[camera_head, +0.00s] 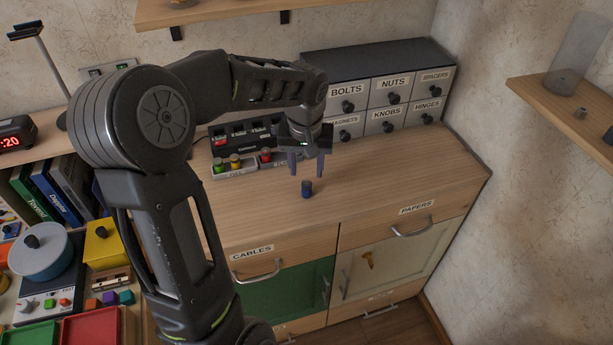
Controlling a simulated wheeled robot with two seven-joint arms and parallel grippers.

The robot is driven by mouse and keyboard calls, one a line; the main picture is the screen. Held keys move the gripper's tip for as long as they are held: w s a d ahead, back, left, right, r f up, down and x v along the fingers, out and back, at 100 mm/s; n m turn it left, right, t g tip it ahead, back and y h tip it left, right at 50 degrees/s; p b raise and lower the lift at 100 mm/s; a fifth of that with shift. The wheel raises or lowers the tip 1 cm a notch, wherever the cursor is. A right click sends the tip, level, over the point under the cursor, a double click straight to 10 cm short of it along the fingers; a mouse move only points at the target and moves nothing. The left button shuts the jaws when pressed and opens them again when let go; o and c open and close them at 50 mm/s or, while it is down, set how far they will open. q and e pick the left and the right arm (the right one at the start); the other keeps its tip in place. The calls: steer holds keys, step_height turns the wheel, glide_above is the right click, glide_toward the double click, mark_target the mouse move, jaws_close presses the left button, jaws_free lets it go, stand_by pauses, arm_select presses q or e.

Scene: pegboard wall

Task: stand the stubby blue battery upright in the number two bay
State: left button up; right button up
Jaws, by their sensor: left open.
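A short blue battery (307,188) stands upright on the wooden cabinet top. My left gripper (307,172) points down just above it, its two fingers apart and the battery below and between their tips. A dark charger with several bays (238,137) stands at the back of the cabinet top, behind and left of the gripper. Its right part is partly hidden by my arm and gripper. The bay numbers are too small to read. My right gripper is not in view.
A tray (236,171) with red, yellow and green pieces sits in front of the charger. A labelled drawer unit (386,95) stands at the back right. The cabinet top (400,180) is clear to the right of the battery. A shelf (565,110) juts from the right wall.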

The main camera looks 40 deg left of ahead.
arm_select(q)
step_height(320, 180, up, 7)
steer(key=shift+s+d, duration=0.3)
steer(key=shift+s, duration=0.15)
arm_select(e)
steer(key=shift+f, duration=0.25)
arm_select(q)
steer(key=shift+o, duration=0.5)
steer(key=shift+w+d+r, duration=0.1)
steer(key=shift+d, duration=0.15)
steer(key=w+d+f+b, duration=0.1)
steer(key=w+d+f, duration=0.15)
steer(key=d, duration=0.25)
steer(key=a+f+n, duration=0.1)
steer(key=n, duration=0.2)
steer(key=s+a+f+n+y, duration=0.1)
steer(key=a+n, duration=0.1)
steer(key=n, duration=0.1)
steer(key=a+f+n+g+y, duration=0.1)
steer(key=f+n, duration=0.1)
steer(key=n, duration=0.1)
steer(key=shift+s+a, duration=0.15)
steer(key=shift+a, duration=0.05)
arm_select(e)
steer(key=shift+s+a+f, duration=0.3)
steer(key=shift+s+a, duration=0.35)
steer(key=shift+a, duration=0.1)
